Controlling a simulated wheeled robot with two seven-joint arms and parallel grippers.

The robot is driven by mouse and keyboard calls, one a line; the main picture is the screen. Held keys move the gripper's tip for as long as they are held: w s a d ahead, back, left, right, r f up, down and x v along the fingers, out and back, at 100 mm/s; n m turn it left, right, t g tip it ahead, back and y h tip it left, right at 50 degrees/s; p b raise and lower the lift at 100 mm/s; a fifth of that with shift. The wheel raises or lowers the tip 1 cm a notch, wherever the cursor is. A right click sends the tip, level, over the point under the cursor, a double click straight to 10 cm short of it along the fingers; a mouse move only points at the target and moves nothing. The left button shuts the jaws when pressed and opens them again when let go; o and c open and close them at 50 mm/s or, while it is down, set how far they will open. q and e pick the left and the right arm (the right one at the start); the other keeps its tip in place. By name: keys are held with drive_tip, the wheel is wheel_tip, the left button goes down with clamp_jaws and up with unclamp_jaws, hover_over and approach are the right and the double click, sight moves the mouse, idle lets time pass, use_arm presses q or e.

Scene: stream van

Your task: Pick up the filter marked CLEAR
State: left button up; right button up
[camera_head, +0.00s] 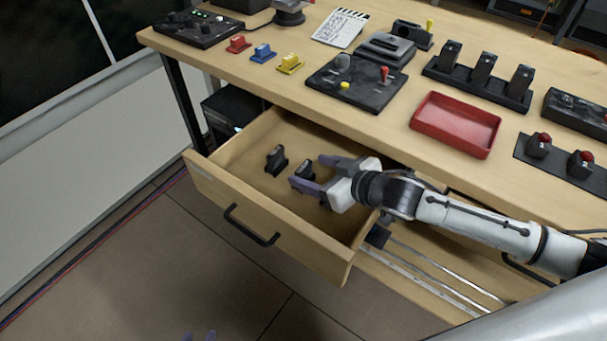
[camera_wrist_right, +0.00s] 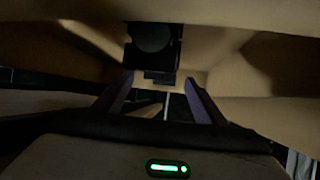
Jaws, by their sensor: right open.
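Two small black filters stand in the open drawer (camera_head: 215,181). One filter (camera_head: 276,160) is left of my right gripper, clear of it. The other filter (camera_head: 304,171) is between the fingertips of my right gripper (camera_head: 318,174), which is open; I cannot tell whether they touch it. In the right wrist view a dark block with a round face (camera_wrist_right: 152,38) is just beyond the open fingertips (camera_wrist_right: 157,88). No marking is legible, so I cannot tell which filter is CLEAR. Only purple tips of my left gripper (camera_head: 199,337) show at the bottom edge.
The desk top above the drawer holds a red tray (camera_head: 456,123), a black panel with levers (camera_head: 357,82), a black rack with upright blocks (camera_head: 478,78) and coloured pieces (camera_head: 263,53). The drawer walls and desk edge surround my right gripper closely. The floor in front is clear.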

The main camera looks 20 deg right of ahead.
drive_tip(key=shift+w+a+f, duration=0.25)
drive_tip(key=shift+w+f, duration=0.1)
drive_tip(key=shift+w, duration=0.15)
drive_tip(key=c, duration=1.1)
drive_tip(key=shift+c, duration=0.2)
drive_tip(key=shift+r, duration=0.15)
